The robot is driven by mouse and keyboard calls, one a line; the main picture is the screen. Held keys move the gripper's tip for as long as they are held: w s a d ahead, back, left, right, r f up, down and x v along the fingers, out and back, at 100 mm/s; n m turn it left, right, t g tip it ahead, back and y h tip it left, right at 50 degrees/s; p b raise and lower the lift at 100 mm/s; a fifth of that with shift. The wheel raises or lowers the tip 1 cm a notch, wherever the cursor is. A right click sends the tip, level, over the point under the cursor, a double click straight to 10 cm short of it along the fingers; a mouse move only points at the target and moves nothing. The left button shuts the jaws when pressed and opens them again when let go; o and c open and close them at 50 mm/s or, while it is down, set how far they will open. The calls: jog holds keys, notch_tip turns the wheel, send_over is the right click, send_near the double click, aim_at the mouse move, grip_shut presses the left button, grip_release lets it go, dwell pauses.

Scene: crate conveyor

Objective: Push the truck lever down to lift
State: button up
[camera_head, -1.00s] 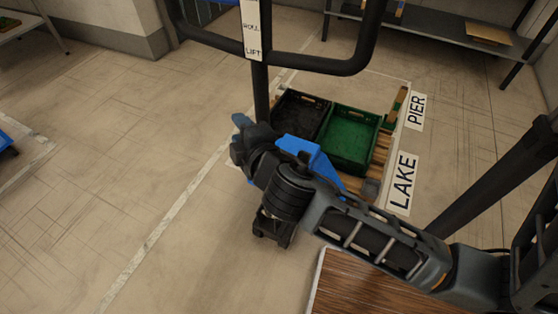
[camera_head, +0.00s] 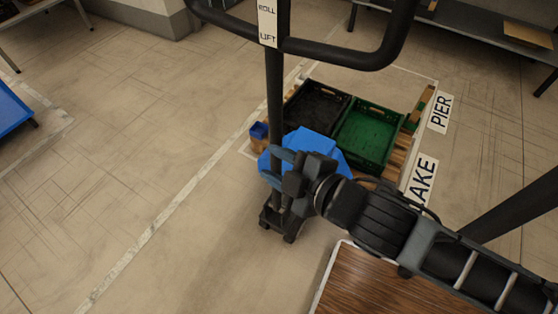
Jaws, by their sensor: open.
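The pallet truck has a black post (camera_head: 273,95) with a looped handle (camera_head: 340,55) at its top. A white plate (camera_head: 267,22) on it reads ROLL above and LIFT below. I cannot make out a separate lever. The truck's blue body (camera_head: 318,142) shows partly behind my gripper, above the dark foot of the truck (camera_head: 275,222). My gripper (camera_head: 270,166) is open and points left at the lower part of the post, well below the plate. Its fingers overlap the post; I cannot tell whether they touch or straddle it.
A black crate (camera_head: 316,106) and a green crate (camera_head: 369,135) stand on a wooden pallet (camera_head: 400,155) behind the truck. Floor signs PIER (camera_head: 440,112) and LAKE, partly hidden (camera_head: 422,178), lie to the right.

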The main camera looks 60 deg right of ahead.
dwell(0.4)
jog(key=s+a+m+y, duration=0.2)
jog(key=s+a+y, duration=0.1)
jog(key=s+a, duration=0.3)
jog(key=shift+s+r+t+y, duration=0.3)
jog(key=shift+s+r+t, duration=0.15)
jog(key=shift+s, duration=0.8)
jog(key=s+a+r+m+y, duration=0.1)
jog(key=s+r+m, duration=0.2)
jog(key=s, duration=0.3)
jog(key=shift+a+r+m+t, duration=0.3)
jog(key=shift+a+m+t, duration=0.05)
jog(key=shift+m, duration=0.05)
jog(key=shift+o, duration=0.2)
jog(key=shift+s+r, duration=0.15)
jog(key=shift+r, duration=0.1)
